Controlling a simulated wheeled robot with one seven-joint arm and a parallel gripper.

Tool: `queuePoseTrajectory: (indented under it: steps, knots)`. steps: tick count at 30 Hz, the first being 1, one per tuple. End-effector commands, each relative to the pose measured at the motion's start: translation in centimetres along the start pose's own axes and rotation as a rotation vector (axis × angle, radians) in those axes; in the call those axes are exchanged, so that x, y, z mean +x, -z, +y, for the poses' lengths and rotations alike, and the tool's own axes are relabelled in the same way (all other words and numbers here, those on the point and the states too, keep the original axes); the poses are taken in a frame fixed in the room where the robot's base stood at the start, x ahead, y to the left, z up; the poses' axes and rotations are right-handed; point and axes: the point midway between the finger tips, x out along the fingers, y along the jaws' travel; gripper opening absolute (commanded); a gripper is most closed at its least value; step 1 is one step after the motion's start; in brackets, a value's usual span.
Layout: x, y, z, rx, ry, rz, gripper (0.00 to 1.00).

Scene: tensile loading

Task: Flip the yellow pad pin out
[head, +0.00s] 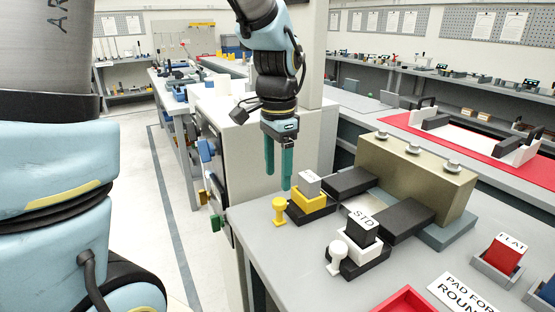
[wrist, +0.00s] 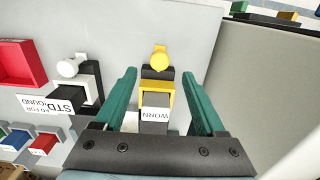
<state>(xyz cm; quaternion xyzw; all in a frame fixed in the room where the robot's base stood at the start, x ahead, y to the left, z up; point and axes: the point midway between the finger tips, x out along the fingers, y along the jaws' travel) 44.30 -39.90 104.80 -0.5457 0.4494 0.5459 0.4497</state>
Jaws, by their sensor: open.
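The yellow pad pin (head: 279,210) has a round head and stands upright at the front left of the yellow pad holder (head: 308,203). The holder carries a grey block labelled WORN (head: 308,183). In the wrist view the yellow pin (wrist: 160,58) lies beyond the holder, between and past the fingertips. My gripper (head: 278,180) points down with its green fingers open and empty, above and slightly behind the pin. In the wrist view its fingers (wrist: 158,80) spread to either side of the WORN block, apparently without touching it.
A white pin (head: 338,251) and a black STD block (head: 361,230) stand to the right. A tan fixture (head: 415,175) with dark arms is behind. A red tray (head: 405,302) and a red FLAT block (head: 503,257) lie on the grey table. A tall light cabinet (head: 245,150) stands close behind my gripper.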

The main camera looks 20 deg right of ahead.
Motion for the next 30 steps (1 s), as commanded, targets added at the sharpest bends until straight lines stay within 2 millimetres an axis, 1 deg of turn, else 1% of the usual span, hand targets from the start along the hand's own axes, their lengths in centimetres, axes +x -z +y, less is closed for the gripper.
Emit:
queuePoseTrajectory:
  steps: [1, 3, 6, 9, 14, 24, 26, 27, 29, 30]
  knots:
    - [-0.9, 0.1, -0.1, 0.0, 0.003, 0.005, 0.72]
    - [-2.0, 0.1, -0.1, 0.0, 0.003, 0.004, 0.72]
    - [-3.1, 0.0, 0.0, 0.0, 0.001, 0.001, 0.72]
    - [-3.8, 0.0, 0.0, 0.0, 0.0, 0.001, 0.72]
    - [-4.1, 0.0, 0.0, 0.0, -0.001, -0.001, 0.72]
    - [-4.0, -0.2, -0.1, -0.01, 0.0, 0.0, 0.72]
    - [-3.6, -0.9, -0.7, -0.049, 0.002, 0.002, 0.72]
    - [-3.2, -1.7, -1.2, -0.095, 0.004, 0.005, 0.72]
    - [-2.4, -3.6, -2.4, -0.197, 0.009, 0.013, 0.72]
    - [-1.7, -5.2, -3.3, -0.285, 0.014, 0.02, 0.72]
